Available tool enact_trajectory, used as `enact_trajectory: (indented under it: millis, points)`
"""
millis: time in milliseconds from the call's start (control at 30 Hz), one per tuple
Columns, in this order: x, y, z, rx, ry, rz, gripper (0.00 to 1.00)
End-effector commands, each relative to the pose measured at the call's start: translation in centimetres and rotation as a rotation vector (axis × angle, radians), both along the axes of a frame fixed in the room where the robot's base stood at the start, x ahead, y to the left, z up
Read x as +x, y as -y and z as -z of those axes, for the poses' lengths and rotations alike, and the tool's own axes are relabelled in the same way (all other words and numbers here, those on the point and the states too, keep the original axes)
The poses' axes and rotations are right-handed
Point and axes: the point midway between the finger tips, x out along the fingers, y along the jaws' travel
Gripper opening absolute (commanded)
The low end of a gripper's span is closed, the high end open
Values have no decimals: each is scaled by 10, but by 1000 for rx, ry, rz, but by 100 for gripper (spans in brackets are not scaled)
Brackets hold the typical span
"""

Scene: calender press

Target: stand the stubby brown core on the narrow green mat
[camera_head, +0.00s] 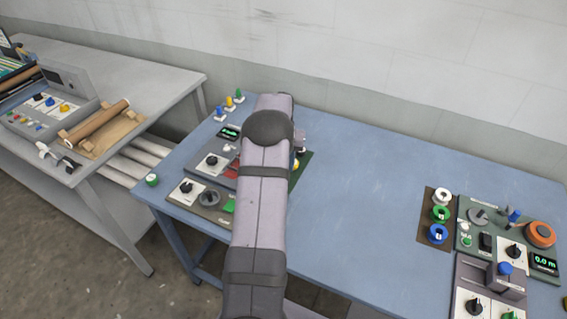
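My arm reaches up the middle of the head view and covers part of the blue table. A small grey part at its far end shows on the right side. The fingers of my gripper are hidden, so I cannot see whether they hold anything. A strip of dark green mat (303,168) shows just right of my arm; the rest of it is hidden, and I cannot tell its full width. No stubby brown core can be made out; it may be behind my arm.
The blue table (370,180) is clear in the middle. Control panels (200,195) stand left of my arm, others (490,285) at the right, beside several coloured spools on a brown mat (427,215). A long brown roll (95,120) lies on the grey table (150,75).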

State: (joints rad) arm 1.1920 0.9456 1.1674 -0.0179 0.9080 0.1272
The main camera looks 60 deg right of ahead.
Motion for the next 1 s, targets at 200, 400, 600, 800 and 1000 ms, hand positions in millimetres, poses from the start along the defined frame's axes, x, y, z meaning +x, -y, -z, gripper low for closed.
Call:
enact_trajectory:
  millis: [200, 400, 600, 800, 1000]
  points:
    - [0, 0, 7, 0, 0, 0, 11]
    - [0, 0, 12, 0, 0, 0, 11]
    - [0, 0, 14, 0, 0, 0, 11]
    - [0, 0, 14, 0, 0, 0, 11]
    - [0, 0, 15, 0, 0, 0, 11]
